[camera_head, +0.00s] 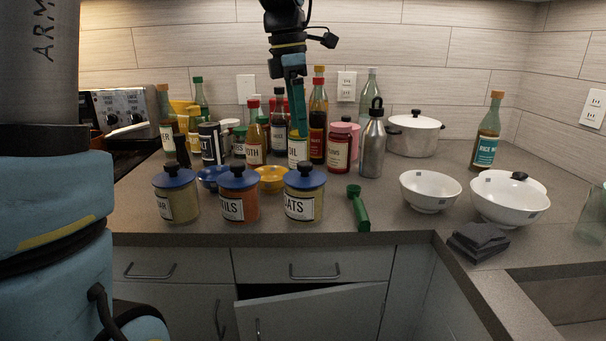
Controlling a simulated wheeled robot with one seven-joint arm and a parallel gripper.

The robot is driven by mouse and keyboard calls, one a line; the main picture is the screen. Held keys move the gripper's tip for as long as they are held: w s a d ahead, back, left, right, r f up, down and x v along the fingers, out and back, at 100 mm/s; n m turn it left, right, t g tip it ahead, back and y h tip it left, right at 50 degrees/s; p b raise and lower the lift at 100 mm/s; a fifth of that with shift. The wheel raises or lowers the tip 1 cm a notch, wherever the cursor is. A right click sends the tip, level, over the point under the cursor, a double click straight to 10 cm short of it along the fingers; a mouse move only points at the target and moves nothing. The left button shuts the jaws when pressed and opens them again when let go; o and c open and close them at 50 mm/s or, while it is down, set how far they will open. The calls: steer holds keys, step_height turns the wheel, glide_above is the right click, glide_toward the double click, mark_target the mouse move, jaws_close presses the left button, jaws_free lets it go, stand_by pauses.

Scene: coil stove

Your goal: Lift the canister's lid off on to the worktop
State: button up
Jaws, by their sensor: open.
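Three glass canisters with blue lids and black knobs stand in a row near the front of the worktop (390,212). The left canister (179,205) has a label ending in "AR", the middle canister (240,206) one ending in "ILS", and the right canister (304,205) one reading "OATS". Their lids, left (174,180), middle (238,180) and right (305,179), all sit on. My gripper (291,74) hangs from the top centre, open and empty, above and apart from the canisters. Its fingertips are hard to separate from the bottles behind.
Several bottles and jars crowd behind the canisters, with a steel flask (373,148) and a white pot (414,135). Two white bowls (430,190) (508,203) and dark cloths (478,241) are farther right. A cabinet door (315,315) stands ajar below.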

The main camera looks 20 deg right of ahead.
mark_target(305, 163)
steer(key=f, duration=0.2)
steer(key=f+p, duration=0.1)
steer(key=f, duration=0.2)
steer(key=d+f, duration=0.1)
steer(key=f, duration=0.2)
steer(key=shift+d+f+p, duration=0.1)
steer(key=shift+f+p, duration=0.15)
steer(key=shift+p, duration=0.1)
steer(key=shift+c, duration=0.4)
jaws_close()
